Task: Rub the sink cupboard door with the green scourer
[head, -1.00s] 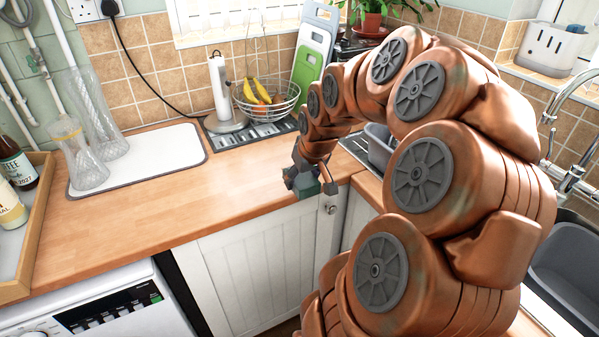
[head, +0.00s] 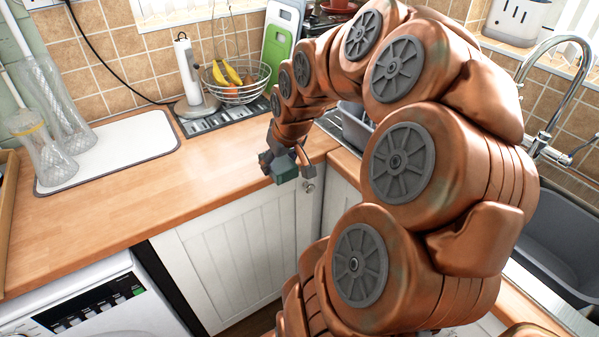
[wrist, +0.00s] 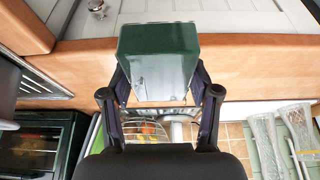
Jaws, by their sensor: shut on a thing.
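My gripper (head: 283,166) is shut on the green scourer (head: 287,172), a dark green block that fills the space between the fingers in the wrist view (wrist: 158,60). It is at the worktop's front edge near the inner corner, just above and left of a round door knob (head: 308,187). A white panelled cupboard door (head: 235,250) is below and left of it. Another white panel (head: 338,205) is on the sink side of the corner, mostly hidden behind my arm. I cannot see the scourer touching either one.
The wooden worktop (head: 120,210) is clear in the middle. A white mat (head: 140,140) with glass vases (head: 45,145), a fruit basket (head: 238,85) and a paper towel holder (head: 190,70) stand behind. A washing machine (head: 90,310) is at lower left; the sink (head: 560,235) is right.

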